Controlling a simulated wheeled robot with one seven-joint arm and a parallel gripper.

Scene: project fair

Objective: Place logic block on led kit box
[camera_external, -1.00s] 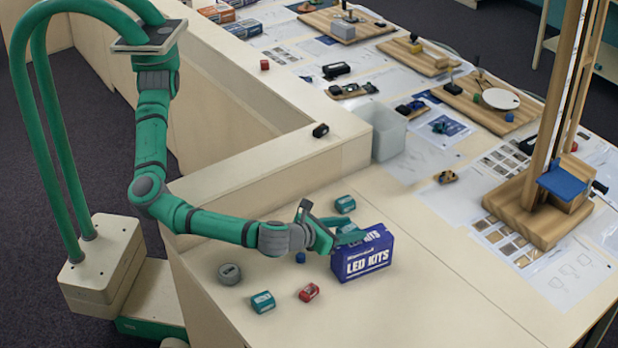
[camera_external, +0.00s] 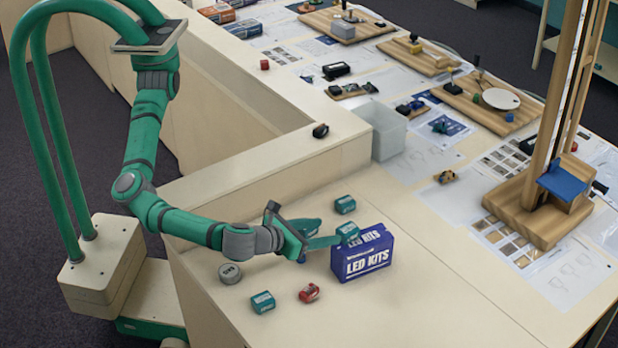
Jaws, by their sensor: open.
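The LED kit box (camera_external: 362,262) is dark blue with white "LED KITS" lettering and stands upright on the near tabletop. A small teal block (camera_external: 347,231), which looks like a logic block, rests on the left part of the box's top. My gripper (camera_external: 327,233) is open, just left of the box and this block. The nearer finger's tip is close to the block; I cannot tell whether they touch. Similar teal blocks lie on the table behind the box (camera_external: 345,204) and at the front left (camera_external: 262,302).
A red block (camera_external: 309,293) and a round grey item (camera_external: 230,273) lie left of the box. A small blue item is partly hidden under my gripper. A translucent bin (camera_external: 388,132) stands behind. The tabletop right of the box is clear.

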